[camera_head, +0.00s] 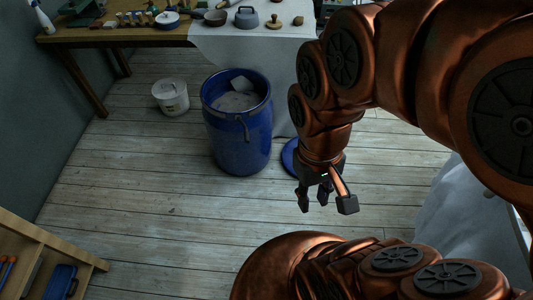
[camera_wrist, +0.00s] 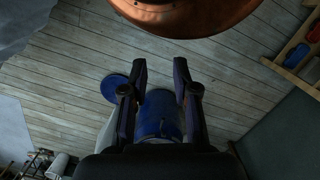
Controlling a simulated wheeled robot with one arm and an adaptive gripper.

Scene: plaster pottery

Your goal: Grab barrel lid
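The barrel lid (camera_head: 289,157) is a blue disc at floor level, just right of the blue barrel (camera_head: 238,145). My arm partly hides it in the head view. In the wrist view the lid (camera_wrist: 112,88) shows left of my fingers, with one finger close to its right edge in the picture. The barrel (camera_wrist: 160,117) shows between and beyond the fingers there. My gripper (camera_head: 325,200) points down above the floor, in front and to the right of the lid. Its fingers (camera_wrist: 160,64) are spread, with nothing between them.
A white bucket (camera_head: 171,98) stands left of the barrel. A wooden table (camera_head: 120,34) with pottery and tools is behind, with white cloth (camera_head: 285,65) hanging at its right. A low wooden shelf (camera_head: 60,245) is at lower left. The plank floor (camera_head: 150,190) in front is clear.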

